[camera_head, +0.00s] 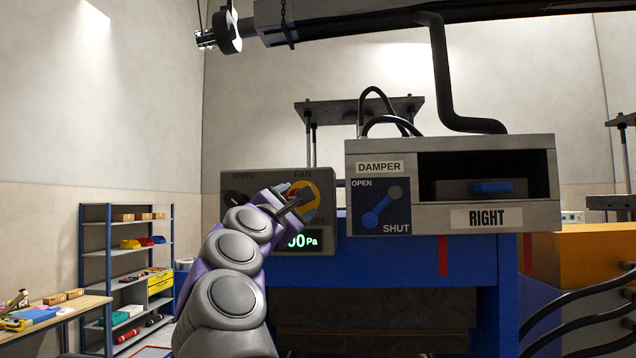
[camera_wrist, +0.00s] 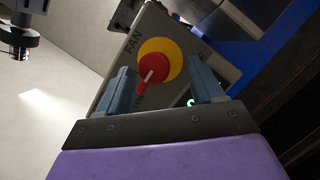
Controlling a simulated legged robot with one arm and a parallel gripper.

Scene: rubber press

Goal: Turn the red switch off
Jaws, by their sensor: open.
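The red switch (camera_wrist: 152,72) is a rotary knob on a yellow round plate (camera_wrist: 168,48), under the word FAN on a grey panel.
A black SPEED knob (camera_head: 236,198) is left on the same grey panel (camera_head: 323,178). A green pressure display (camera_head: 302,241) is below. A damper box (camera_head: 435,150) with a blue lever (camera_head: 377,212) stands close on the right. Shelves (camera_head: 125,260) are at the left.

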